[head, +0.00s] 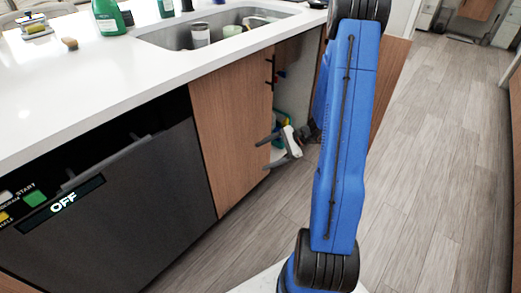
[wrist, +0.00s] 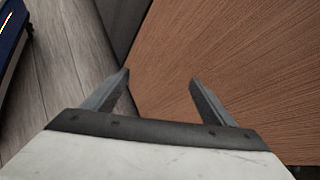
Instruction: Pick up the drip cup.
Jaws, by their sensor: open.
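I cannot tell for certain which thing is the drip cup. Two cup-like things stand in the sink (head: 178,36) in the head view: a pale grey one (head: 201,36) and a light green one (head: 232,31). My gripper (head: 263,156) is low in front of the open under-sink cabinet, well below the counter, fingers pointing left. In the wrist view my gripper (wrist: 160,78) has its two fingers wide apart with nothing between them. A brown wood panel fills the view beyond them. No cup shows in the wrist view.
The wooden cabinet door (head: 230,125) has a black handle. Partly hidden coloured items show inside the cabinet behind my gripper. A dark dishwasher (head: 120,205) is at the left. A green bottle (head: 107,18) and a brush (head: 69,43) are on the white counter (head: 120,65). The floor (head: 430,150) at right is clear.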

